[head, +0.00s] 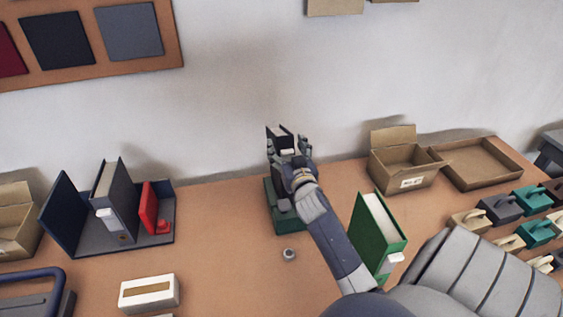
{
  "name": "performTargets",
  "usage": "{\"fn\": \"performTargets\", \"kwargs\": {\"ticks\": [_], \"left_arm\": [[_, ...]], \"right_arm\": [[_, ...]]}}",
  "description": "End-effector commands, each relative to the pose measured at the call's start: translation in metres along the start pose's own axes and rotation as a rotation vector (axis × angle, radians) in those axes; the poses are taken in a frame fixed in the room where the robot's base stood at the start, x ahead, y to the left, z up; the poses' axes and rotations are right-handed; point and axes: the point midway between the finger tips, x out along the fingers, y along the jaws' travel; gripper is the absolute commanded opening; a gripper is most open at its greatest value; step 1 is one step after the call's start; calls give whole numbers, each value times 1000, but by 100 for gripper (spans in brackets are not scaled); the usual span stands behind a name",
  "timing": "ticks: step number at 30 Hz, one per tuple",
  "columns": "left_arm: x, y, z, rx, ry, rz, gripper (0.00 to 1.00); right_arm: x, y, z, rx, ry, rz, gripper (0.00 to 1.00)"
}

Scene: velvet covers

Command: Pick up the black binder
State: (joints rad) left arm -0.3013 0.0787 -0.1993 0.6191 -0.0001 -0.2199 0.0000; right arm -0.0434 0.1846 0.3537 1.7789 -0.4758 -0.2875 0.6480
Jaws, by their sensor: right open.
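A black binder (278,131) with pale page edges stands upright near the back of the table, mostly hidden behind my right gripper. My right gripper (289,145) is open, its fingers around or just in front of the binder's upper part; I cannot tell if they touch it. A dark green base (284,218) shows below the gripper, and the binder seems to stand on or behind it. My left gripper is not in view.
A green binder (376,233) stands right of my forearm. A rack (88,243) at left holds dark and red binders. A cardboard box (403,178) and a shallow tray (482,165) sit back right. A small round knob (289,254) lies in front. Table between is clear.

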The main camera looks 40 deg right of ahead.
Motion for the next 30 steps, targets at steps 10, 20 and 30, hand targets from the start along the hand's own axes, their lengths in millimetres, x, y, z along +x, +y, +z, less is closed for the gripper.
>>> {"fn": "performTargets", "kwargs": {"ticks": [10, 20, 30], "left_arm": [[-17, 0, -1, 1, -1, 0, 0], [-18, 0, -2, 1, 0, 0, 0], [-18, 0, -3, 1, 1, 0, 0]], "right_arm": [[39, -3, -4, 1, 1, 0, 67], [50, -3, -2, 1, 1, -1, 67], [49, -3, -2, 1, 0, -1, 10]]}}
